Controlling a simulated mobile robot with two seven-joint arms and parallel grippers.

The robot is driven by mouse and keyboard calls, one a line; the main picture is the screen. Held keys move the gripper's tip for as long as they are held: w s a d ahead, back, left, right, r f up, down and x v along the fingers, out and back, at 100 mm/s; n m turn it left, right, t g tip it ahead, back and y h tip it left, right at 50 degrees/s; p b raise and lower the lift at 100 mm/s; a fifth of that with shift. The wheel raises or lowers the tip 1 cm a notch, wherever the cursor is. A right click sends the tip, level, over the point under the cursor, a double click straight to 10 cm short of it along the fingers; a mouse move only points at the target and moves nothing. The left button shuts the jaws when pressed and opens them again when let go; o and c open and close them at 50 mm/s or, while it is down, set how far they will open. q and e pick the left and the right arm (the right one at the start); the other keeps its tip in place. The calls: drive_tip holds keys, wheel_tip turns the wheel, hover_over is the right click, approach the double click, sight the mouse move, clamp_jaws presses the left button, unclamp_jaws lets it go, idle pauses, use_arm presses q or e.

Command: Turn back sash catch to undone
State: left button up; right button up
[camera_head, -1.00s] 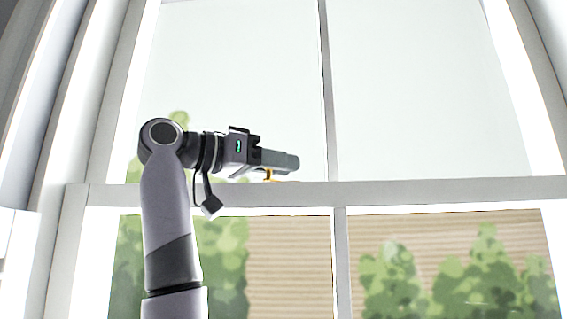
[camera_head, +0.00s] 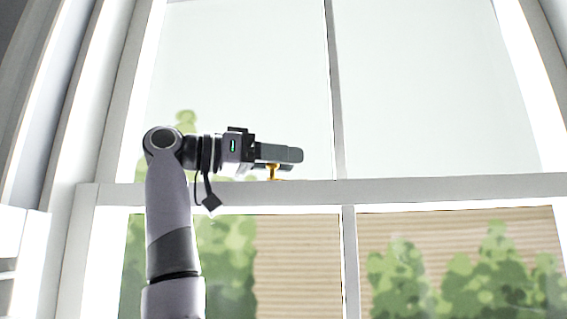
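The sash catch (camera_head: 272,173) is a small brass-yellow piece on top of the window's meeting rail (camera_head: 430,188), left of the middle upright. Only a short part of it shows below my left gripper. My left gripper (camera_head: 292,157) reaches in from the left, level, with its grey fingers just above and over the catch. The fingers overlap in this view, so their gap is hidden, and I cannot tell whether they touch the catch. My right gripper is not in view.
A tall white sash window with glass panes fills the view. The upright glazing bar (camera_head: 335,90) stands right of my gripper. The white frame and side panel (camera_head: 90,110) stand close on the left of my arm. The space right of the gripper along the rail is clear.

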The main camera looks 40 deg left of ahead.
use_arm(q)
drive_tip(key=shift+f, duration=0.1)
drive_tip(key=shift+s, duration=0.1)
drive_tip(key=b+v, duration=0.1)
drive_tip(key=v, duration=0.6)
drive_tip(key=shift+b, duration=0.4)
